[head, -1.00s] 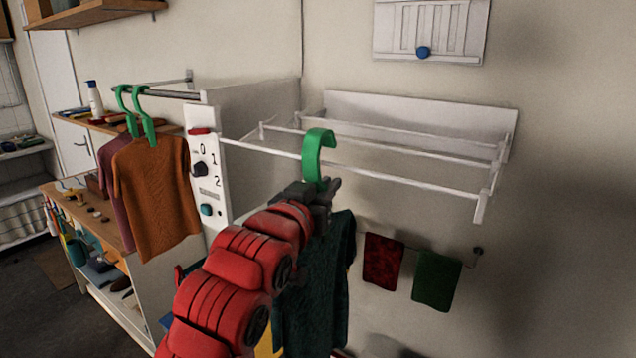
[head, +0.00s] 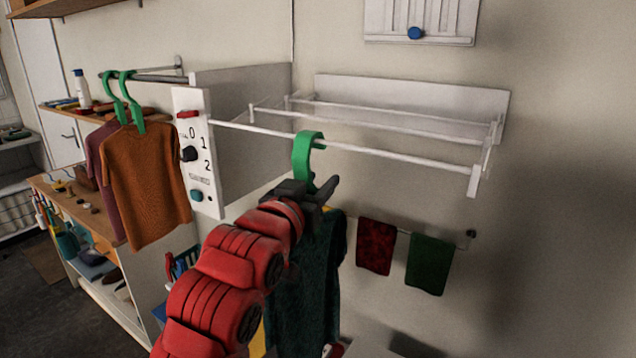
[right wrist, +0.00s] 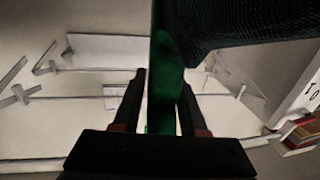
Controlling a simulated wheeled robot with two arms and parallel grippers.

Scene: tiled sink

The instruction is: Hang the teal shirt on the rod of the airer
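The teal shirt (head: 305,285) hangs below a green hanger (head: 301,158) and is partly hidden by my right arm. The hanger's hook is over the front rod of the white airer (head: 400,157), and the rod shows inside the curve of the hook. My right gripper (head: 311,186) is around the hanger's stem just below the hook, with its fingers spread apart. In the right wrist view the green stem (right wrist: 163,90) stands between the two fingers, with a thin gap at the left finger. Dark shirt cloth (right wrist: 240,25) fills the top right. My left gripper is out of view.
An orange shirt (head: 147,185) and a purple one hang on a dark rail at left. A white panel (head: 197,150) with knobs stands by the airer's left end. Red (head: 376,247) and green (head: 429,263) cloths hang on a lower bar. The airer's rod is clear to the right.

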